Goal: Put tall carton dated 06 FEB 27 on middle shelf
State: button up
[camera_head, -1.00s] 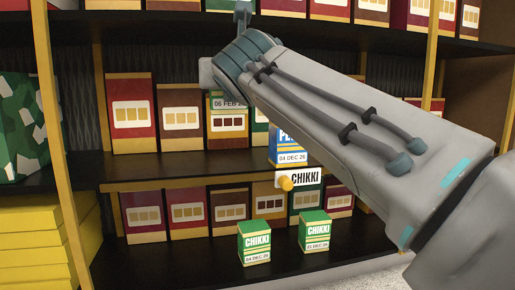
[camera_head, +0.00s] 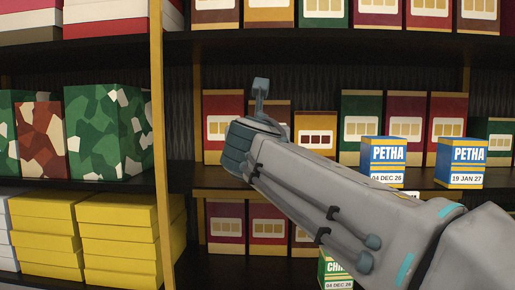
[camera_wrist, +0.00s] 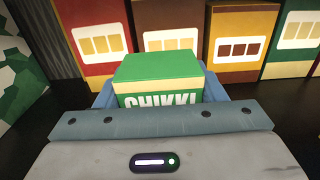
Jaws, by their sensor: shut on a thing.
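My gripper (camera_wrist: 160,92) is shut on a green carton (camera_wrist: 160,68) marked CHIKKI, seen in the wrist view between its blue-grey fingers. The carton's date is hidden there. In the head view the gripper end (camera_head: 255,120) is in front of the row of boxes at the left of the middle shelf (camera_head: 275,185), and my arm hides the carton. The wrist view shows the carton in front of the boxes with dark shelf surface on both sides; I cannot tell whether it touches the shelf.
Two blue PETHA cartons (camera_head: 391,153) (camera_head: 461,160) stand farther right on the middle shelf. A green CHIKKI carton (camera_head: 336,270) stands on the shelf below. A yellow post (camera_head: 160,130) and green patterned boxes (camera_head: 105,130) are at the left. Backing boxes (camera_head: 222,125) line the shelf.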

jog(key=shift+f, duration=0.95)
jog(key=shift+f, duration=0.2)
jog(key=o, duration=1.1)
jog(key=shift+o, duration=0.2)
jog(key=shift+r, duration=0.15)
jog(key=s+b, duration=0.2)
jog(key=s, duration=1)
jog(key=shift+a, duration=0.2)
